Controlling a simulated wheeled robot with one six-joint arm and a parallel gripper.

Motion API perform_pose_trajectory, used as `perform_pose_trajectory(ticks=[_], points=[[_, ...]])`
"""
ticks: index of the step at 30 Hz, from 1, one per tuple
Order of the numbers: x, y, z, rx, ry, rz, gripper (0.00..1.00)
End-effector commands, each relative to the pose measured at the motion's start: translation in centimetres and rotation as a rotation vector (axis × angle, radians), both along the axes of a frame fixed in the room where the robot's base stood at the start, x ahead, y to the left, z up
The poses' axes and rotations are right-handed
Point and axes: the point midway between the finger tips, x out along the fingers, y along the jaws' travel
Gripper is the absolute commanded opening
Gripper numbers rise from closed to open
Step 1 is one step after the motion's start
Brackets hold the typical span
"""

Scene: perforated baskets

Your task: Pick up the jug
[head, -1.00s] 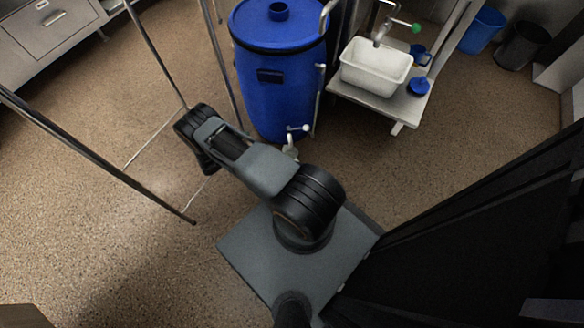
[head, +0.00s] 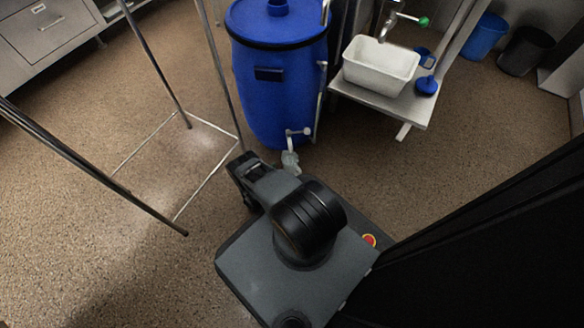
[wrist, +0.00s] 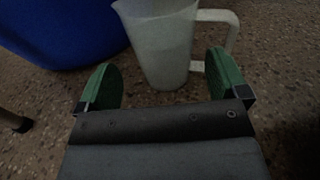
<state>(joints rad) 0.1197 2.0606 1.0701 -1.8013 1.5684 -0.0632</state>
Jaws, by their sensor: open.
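The jug (wrist: 162,45) is translucent white with a handle on its right side in the wrist view. It stands upright on the speckled floor in front of the blue barrel. In the head view only part of the jug (head: 290,162) shows, under the barrel's tap and beyond my arm. My gripper (wrist: 162,85) is open, with its green-padded fingers to the left and right of the jug's lower part. The jug appears between or just beyond the fingertips; I cannot tell how deep it sits. The fingers do not visibly press on it.
A metal frame (head: 95,172) is on the left. A bench with a white basin (head: 380,66) stands at the right.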

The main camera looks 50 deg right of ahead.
Motion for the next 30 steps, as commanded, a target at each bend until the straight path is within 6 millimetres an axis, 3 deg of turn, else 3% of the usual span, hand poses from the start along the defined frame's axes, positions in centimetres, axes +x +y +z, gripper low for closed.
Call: perform_pose_trajectory(ticks=[8, 18, 28, 30], points=[[0.0, -1.7, 0.0, 0.000, 0.001, -0.003, 0.92], [0.2, -5.8, -0.2, 0.000, 0.000, -0.002, 0.92], [0.3, -6.3, 0.0, 0.000, 0.001, -0.001, 0.92], [0.3, -6.3, 0.0, 0.000, 0.001, -0.001, 0.86]])
